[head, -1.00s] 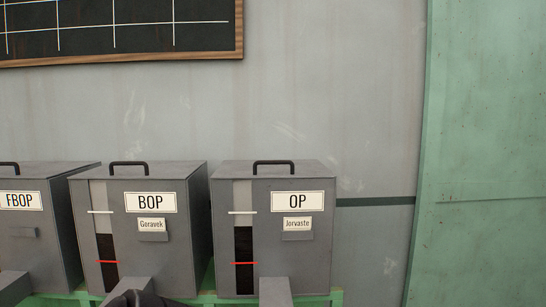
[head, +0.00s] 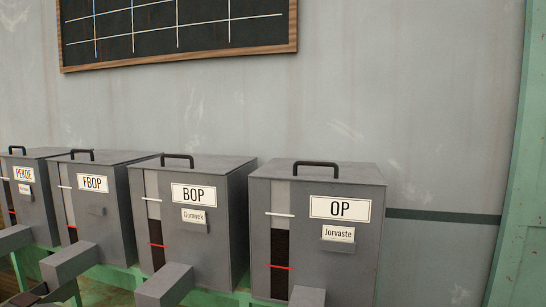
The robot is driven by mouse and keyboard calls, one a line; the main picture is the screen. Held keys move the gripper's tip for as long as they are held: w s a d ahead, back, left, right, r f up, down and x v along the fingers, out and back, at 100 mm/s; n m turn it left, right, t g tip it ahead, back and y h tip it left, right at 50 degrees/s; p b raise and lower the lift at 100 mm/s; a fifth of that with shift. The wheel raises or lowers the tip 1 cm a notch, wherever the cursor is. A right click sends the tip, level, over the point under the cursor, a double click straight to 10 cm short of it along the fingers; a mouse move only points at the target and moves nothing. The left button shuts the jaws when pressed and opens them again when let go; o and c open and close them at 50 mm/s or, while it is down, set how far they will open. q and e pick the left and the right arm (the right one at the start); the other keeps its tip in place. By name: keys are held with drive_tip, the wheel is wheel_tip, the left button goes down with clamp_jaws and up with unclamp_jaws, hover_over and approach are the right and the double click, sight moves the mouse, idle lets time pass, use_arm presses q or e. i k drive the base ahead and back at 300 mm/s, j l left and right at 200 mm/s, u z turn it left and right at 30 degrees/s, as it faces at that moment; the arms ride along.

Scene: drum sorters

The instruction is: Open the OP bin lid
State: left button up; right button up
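The OP bin (head: 330,265) is a grey box with a white OP label and a smaller tag reading Jorvaste. It stands at the right end of the row in the head view. Its flat lid (head: 345,173) lies shut on top. A black bar handle (head: 316,164) is on the lid. The bin's front has a dark slot with a white mark and a red mark. A dark piece shows at the lower left edge, perhaps part of my arm; no gripper fingers can be made out. Nothing touches the OP lid.
Similar lidded bins, BOP (head: 200,240), FBOP (head: 108,225) and PEKOE (head: 28,205), stand to the left, close together. Grey chutes stick out in front of the bins. A blackboard (head: 175,35) hangs on the wall behind. A green panel (head: 510,200) stands at the right. Space above the lids looks clear.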

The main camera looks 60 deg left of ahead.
sight(322, 172)
drive_tip(key=i+u, duration=0.15)
drive_tip(key=u, duration=0.3)
drive_tip(key=i+l+u, duration=0.1)
drive_tip(key=u, duration=0.3)
drive_tip(key=i+l+u, duration=0.1)
drive_tip(key=u, duration=0.35)
